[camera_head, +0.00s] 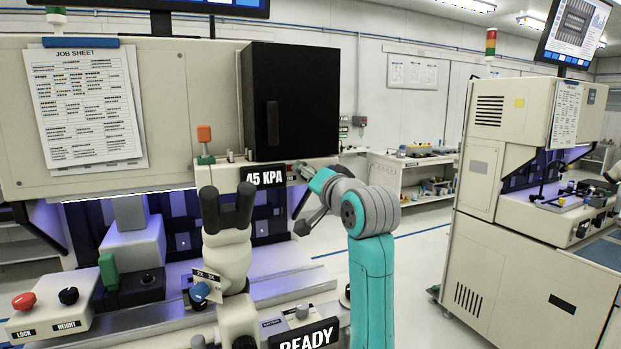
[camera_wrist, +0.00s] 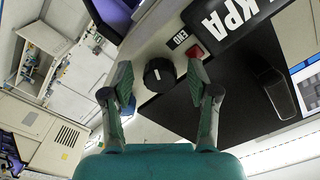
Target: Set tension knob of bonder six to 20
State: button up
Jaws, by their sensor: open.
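A black round knob (camera_wrist: 158,74) with a white pointer line sits on the beige machine panel in the wrist view. My gripper (camera_wrist: 159,82) is open, with one finger on each side of the knob; I cannot tell how near the tips are to it in depth. No tension label or scale numbers are readable around it. In the head view my gripper (camera_head: 300,197) is at the right end of the near bonder (camera_head: 210,95), below the black box. The knob cannot be made out there. No bonder number is readable.
A "45 KPA" display (camera_head: 263,178) is left of my gripper, and a red END button (camera_wrist: 195,51) is close to the knob. A black box (camera_head: 290,100) stands above. Another bonder (camera_head: 500,200) stands right, across a clear aisle.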

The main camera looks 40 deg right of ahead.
grip_shut()
jog(key=shift+n, duration=0.4)
jog(key=shift+s+d+r+n, duration=0.1)
jog(key=shift+d+n, duration=0.05)
jog(key=shift+n, duration=7.1)
jog(key=shift+d+r+n, duration=0.1)
jog(key=shift+n, duration=7.15)
jog(key=shift+f, duration=0.1)
